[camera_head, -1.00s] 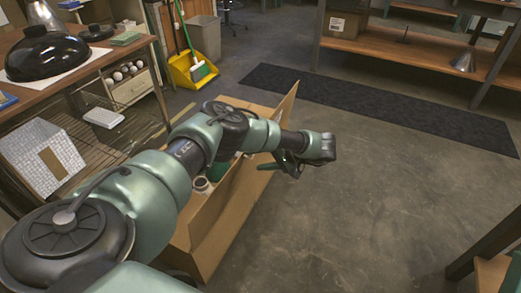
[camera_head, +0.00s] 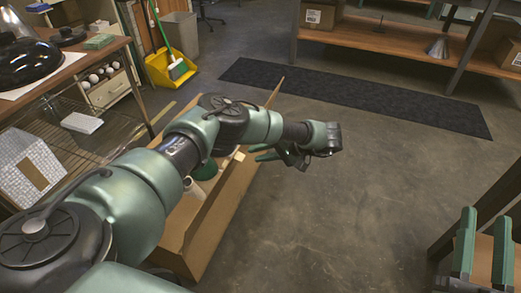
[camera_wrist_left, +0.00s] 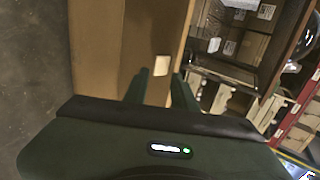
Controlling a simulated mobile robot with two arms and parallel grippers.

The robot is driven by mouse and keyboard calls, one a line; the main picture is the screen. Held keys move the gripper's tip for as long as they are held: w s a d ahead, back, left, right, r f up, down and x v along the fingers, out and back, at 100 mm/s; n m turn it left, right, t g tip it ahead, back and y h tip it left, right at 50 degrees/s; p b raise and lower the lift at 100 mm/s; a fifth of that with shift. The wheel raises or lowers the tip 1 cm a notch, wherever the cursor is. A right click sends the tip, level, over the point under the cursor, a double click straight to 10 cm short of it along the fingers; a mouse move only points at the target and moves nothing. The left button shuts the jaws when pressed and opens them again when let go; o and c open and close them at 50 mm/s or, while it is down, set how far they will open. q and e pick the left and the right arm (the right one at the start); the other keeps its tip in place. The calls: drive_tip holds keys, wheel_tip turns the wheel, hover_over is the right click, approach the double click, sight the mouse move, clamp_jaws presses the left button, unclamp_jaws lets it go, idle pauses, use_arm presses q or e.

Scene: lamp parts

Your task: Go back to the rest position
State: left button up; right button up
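My left gripper (camera_head: 262,153) hangs at the end of my left arm, beside and above the right edge of an open cardboard box (camera_head: 215,218). Its two green fingers are apart and nothing shows held between them. The left wrist view shows the same open fingers (camera_wrist_left: 163,88) in front of brown cardboard (camera_wrist_left: 96,45), with a small cream piece (camera_wrist_left: 161,65) beyond the tips. My right gripper (camera_head: 485,218) is at the lower right, with two upright green fingers apart and empty. My left arm hides much of the box.
A green part (camera_head: 206,170) and a white cylinder (camera_head: 191,187) lie in the box. A wooden table (camera_head: 70,72) with a black lampshade (camera_head: 27,62) stands at left. Shelving with a metal cone (camera_head: 438,48) is at the back.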

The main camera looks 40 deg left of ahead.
use_arm(q)
drive_tip(key=shift+w+d+r, duration=0.1)
drive_tip(key=shift+d+r, duration=0.15)
drive_tip(key=shift+d, duration=0.05)
use_arm(e)
drive_tip(key=shift+w+f, duration=0.15)
drive_tip(key=shift+f, duration=0.15)
drive_tip(key=shift+h, duration=0.3)
